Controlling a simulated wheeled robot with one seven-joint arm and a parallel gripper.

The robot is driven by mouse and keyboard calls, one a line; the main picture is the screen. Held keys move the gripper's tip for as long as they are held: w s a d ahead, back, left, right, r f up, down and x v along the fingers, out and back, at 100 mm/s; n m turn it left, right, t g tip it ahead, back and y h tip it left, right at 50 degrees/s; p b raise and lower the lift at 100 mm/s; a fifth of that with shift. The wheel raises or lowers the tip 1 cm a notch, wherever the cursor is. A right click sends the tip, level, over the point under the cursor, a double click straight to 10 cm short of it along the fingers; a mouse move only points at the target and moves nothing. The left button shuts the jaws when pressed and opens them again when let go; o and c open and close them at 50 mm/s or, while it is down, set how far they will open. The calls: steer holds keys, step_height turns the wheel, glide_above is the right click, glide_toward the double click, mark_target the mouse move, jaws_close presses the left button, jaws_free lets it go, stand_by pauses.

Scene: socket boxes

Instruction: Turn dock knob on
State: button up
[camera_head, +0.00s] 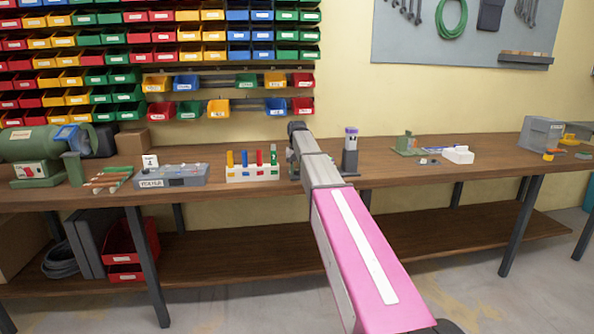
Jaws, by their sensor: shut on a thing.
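My gripper (293,168) is at the far end of my pink and grey arm, over the front part of the long wooden workbench (420,176). It is small in the head view and partly covered by my own arm. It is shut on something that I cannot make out.
Left of my gripper, a white rack (252,174) holds colored upright pieces. A grey labelled case (172,176) and a green machine (36,150) stand farther left. A white block (458,155) and a grey box (541,133) are to the right. Colored bins line the wall.

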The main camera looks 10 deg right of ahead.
mark_target(297, 170)
steer(key=shift+m, duration=0.9)
steer(key=o, duration=0.9)
steer(key=shift+o, duration=0.2)
steer(key=shift+r, duration=0.1)
step_height(297, 170, up, 11)
steer(key=shift+f, duration=0.2)
